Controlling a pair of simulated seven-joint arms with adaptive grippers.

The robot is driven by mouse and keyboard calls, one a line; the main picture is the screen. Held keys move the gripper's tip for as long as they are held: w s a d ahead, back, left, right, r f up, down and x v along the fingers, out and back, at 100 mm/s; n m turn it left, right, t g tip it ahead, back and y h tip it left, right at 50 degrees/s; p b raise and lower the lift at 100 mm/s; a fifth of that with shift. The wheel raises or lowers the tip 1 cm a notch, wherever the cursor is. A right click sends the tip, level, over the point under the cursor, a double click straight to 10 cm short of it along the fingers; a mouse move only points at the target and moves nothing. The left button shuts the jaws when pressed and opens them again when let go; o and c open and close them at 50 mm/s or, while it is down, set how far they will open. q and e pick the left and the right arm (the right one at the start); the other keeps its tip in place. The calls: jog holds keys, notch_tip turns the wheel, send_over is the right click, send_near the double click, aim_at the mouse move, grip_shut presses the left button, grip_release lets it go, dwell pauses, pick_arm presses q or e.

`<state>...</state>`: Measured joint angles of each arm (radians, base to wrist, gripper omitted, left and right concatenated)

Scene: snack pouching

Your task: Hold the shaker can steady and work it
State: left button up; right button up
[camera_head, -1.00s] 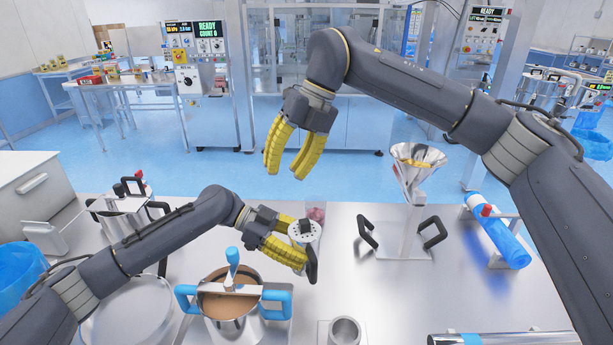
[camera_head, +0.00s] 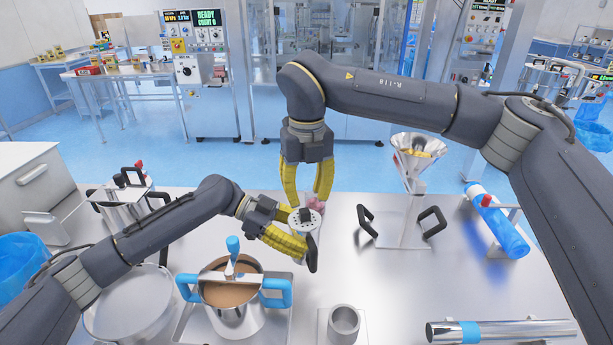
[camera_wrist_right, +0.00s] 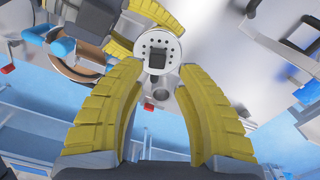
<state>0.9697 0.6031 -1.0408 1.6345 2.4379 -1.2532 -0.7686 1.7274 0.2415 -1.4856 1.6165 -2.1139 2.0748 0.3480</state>
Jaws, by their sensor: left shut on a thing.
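The shaker can has a round pale lid (camera_head: 304,229) with small holes and a black knob on top. A black handle (camera_head: 312,256) shows on its right side. My left gripper (camera_head: 295,231) is shut on the can from the left, above the steel table. My right gripper (camera_head: 308,203) points down with its yellow fingers spread, just above and behind the lid. In the right wrist view, the lid (camera_wrist_right: 158,39) lies ahead of the two open fingertips, with nothing between them. The can's body is mostly hidden below the lid.
A pot of brown contents (camera_head: 232,315) with blue handles stands in front of the can. A steel cup (camera_head: 344,322) is at the front. A funnel stand (camera_head: 411,185) and a blue roll (camera_head: 497,226) are to the right. Pink items show behind the can.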

aim_at(306, 210)
jog(key=shift+f, duration=2.7)
jog(key=shift+o, duration=0.4)
grip_shut()
jog(key=shift+r, duration=0.3)
jog(key=shift+r, duration=0.7)
jog(key=shift+r, duration=0.2)
